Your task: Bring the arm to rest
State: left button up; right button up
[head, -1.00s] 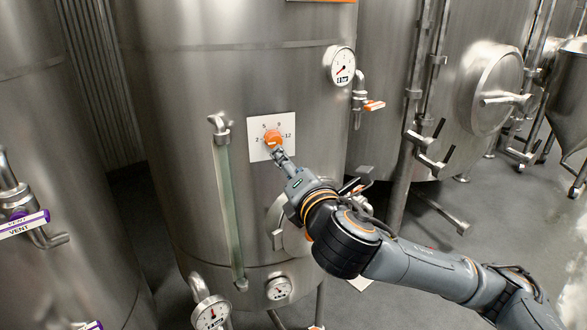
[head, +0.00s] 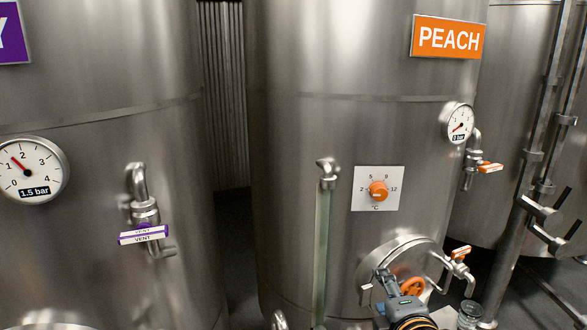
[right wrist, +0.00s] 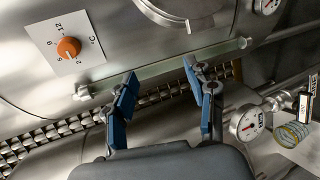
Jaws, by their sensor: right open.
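My right gripper (head: 388,280) is at the bottom of the head view, below the orange dial knob (head: 378,191) and in front of the tank's round hatch. The knob sits on a white plate (head: 365,203) marked 2, 5, 9, 12 and °C. In the right wrist view my right gripper (right wrist: 160,82) has its two blue-padded fingers apart, with nothing between them. The knob (right wrist: 68,48) shows there at the upper left, clear of the fingers. Most of my right arm is below the head view's edge. My left gripper is in neither view.
The tank with the PEACH sign (head: 448,38) carries a round hatch (head: 385,258), a sight glass (head: 322,240), a pressure gauge (head: 458,122) and orange-handled valves (head: 489,167). A glass jar (head: 469,314) is at the lower right. Another tank with a purple vent handle (head: 142,235) stands left.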

jog(key=s+d+f+m+g, duration=0.3)
jog(key=s+f+m+g, duration=0.7)
jog(key=s+f+m, duration=1.2)
jog(key=s+f+n+g+b, duration=0.15)
jog(key=f+b, duration=0.25)
jog(key=f, duration=1.4)
jog(key=s+f+n+b, duration=0.3)
jog(key=f, duration=1.5)
jog(key=s+d+f+b, duration=0.1)
jog(key=s+f+b, duration=0.2)
jog(key=s+f, duration=0.6)
jog(key=s+d+f+g+b, duration=0.1)
jog(key=s+f+b, duration=0.3)
jog(key=s+f, duration=0.5)
notch_tip(320, 180, down, 8)
jog(key=shift+d+r+b, duration=0.1)
jog(key=shift+d+b, duration=0.2)
jog(key=shift+d, duration=0.3)
jog(key=shift+n+g, duration=0.25)
